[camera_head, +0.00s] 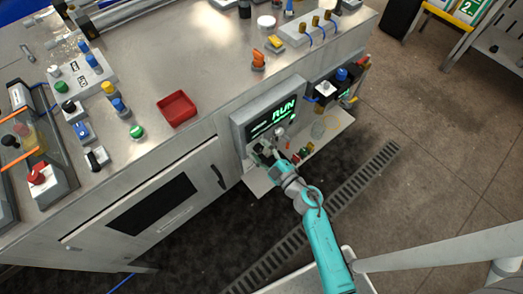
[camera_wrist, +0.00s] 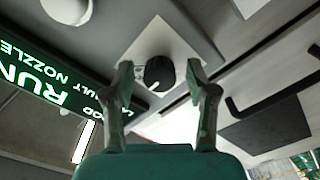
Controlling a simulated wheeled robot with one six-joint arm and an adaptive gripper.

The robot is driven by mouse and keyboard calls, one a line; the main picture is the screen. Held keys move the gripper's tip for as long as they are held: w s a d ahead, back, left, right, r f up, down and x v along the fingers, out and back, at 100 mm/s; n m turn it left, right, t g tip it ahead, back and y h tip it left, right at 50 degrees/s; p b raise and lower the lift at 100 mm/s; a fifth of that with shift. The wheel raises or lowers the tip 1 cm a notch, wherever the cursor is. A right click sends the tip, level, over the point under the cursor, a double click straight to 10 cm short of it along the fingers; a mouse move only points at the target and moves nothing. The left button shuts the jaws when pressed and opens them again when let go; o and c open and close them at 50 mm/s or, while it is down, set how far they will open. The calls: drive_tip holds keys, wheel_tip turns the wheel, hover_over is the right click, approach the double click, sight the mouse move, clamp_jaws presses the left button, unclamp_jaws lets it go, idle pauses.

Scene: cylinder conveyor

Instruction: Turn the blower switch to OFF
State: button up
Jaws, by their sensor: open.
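A round black knob (camera_wrist: 159,73) with a white pointer mark sits on a pale square plate (camera_wrist: 146,45) in the wrist view. It appears to be the blower switch, but no label on it can be read. Its mark points to the lower left of that view. My gripper (camera_wrist: 160,66) is open, with one finger on each side of the knob; I cannot tell whether either touches it. In the head view my gripper (camera_head: 264,153) is at the lower part of the grey control panel (camera_head: 238,128) and hides the knob.
A green-lit display (camera_head: 284,112) on the panel reads RUN. Colored fittings (camera_head: 303,152) sit on a shelf right of my gripper. A cabinet door with a dark handle (camera_head: 218,177) is to the left. A red tray (camera_head: 177,108) lies on the bench top. Open floor lies to the right.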

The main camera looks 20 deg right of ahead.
clamp_jaws()
drive_tip(key=n, duration=0.4)
drive_tip(key=shift+n, duration=2.4)
unclamp_jaws()
